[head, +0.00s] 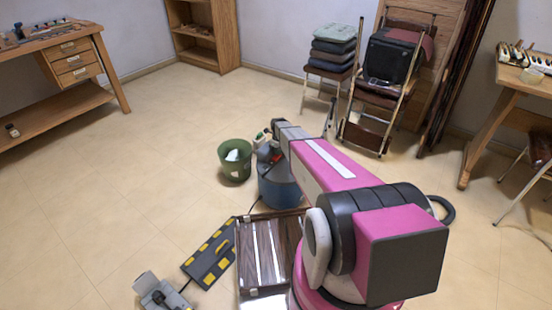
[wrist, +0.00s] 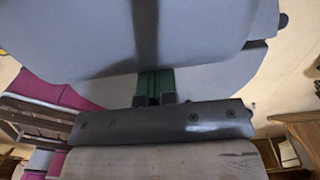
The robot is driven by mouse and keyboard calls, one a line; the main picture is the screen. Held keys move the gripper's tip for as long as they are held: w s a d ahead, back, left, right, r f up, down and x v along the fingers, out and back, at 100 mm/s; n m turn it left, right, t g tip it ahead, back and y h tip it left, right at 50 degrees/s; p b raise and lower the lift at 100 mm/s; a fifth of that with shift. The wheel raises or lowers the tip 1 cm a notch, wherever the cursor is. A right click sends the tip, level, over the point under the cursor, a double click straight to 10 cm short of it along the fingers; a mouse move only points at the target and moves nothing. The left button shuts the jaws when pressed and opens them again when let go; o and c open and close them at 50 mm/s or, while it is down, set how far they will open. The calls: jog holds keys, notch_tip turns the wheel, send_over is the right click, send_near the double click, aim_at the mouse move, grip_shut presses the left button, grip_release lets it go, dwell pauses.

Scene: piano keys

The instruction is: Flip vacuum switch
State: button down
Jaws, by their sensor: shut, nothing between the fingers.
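The vacuum (head: 280,190) is a blue drum with some red at its top, standing on the floor at the middle of the head view. My pink arm reaches over it and hides part of its top. The switch cannot be made out. My gripper (wrist: 154,88) shows in the wrist view with its fingers close together, shut and empty. A large smooth grey-blue surface (wrist: 75,40) fills the top of the wrist view close to the fingers. Whether they touch it cannot be told.
A green bin (head: 235,165) stands left of the vacuum. Chairs (head: 385,95) with stacked items stand behind to the right. The floor at left is clear.

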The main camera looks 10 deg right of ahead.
jog(key=shift+f, duration=0.45)
jog(key=shift+r, duration=3.55)
